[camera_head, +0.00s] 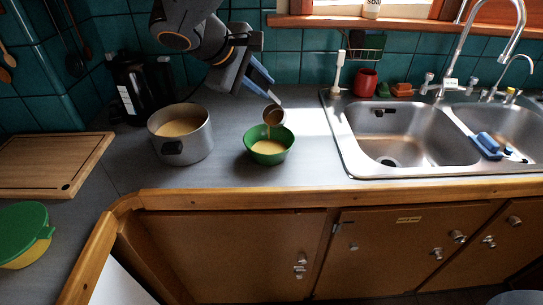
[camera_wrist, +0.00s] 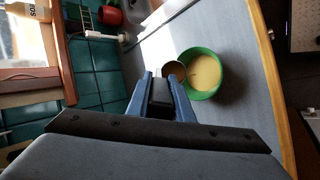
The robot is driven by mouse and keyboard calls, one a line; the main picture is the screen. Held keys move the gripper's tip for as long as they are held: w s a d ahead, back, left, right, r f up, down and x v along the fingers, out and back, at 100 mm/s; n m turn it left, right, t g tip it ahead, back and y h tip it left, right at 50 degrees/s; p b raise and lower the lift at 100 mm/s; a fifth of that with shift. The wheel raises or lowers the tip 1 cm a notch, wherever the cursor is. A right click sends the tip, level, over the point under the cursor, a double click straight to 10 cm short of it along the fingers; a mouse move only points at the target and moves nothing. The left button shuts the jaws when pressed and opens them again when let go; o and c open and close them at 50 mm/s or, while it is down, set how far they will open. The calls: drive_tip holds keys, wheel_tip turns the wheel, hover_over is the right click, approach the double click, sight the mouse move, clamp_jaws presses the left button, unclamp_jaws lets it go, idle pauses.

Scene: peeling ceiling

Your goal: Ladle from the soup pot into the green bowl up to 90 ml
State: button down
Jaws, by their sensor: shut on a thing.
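The soup pot (camera_head: 199,143) is a grey metal pot with tan soup in it, on the counter at left. The green bowl (camera_head: 283,156) stands on the counter right of the pot and holds tan soup; the wrist view shows it too (camera_wrist: 216,79). My gripper (camera_head: 267,88) is shut on the ladle's handle, above and behind the bowl. The ladle's cup (camera_head: 274,114) is tilted over the bowl's back rim, and a thin stream of soup falls from it into the bowl. The ladle's cup also shows beside the bowl in the wrist view (camera_wrist: 175,70).
A double sink (camera_head: 385,138) is to the right. A wooden cutting board (camera_head: 42,163) and a green-lidded yellow container (camera_head: 24,234) are at left. A dark coffee machine (camera_head: 130,88) stands behind the pot. Counter between bowl and sink is clear.

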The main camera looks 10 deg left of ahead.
idle(0.6)
drive_tip(key=shift+s+a+f+b, duration=0.1)
drive_tip(key=shift+s+f+b, duration=0.15)
drive_tip(key=shift+b, duration=0.55)
drive_tip(key=shift+s+t, duration=0.15)
drive_tip(key=shift+t, duration=0.15)
drive_tip(key=shift+r, duration=0.1)
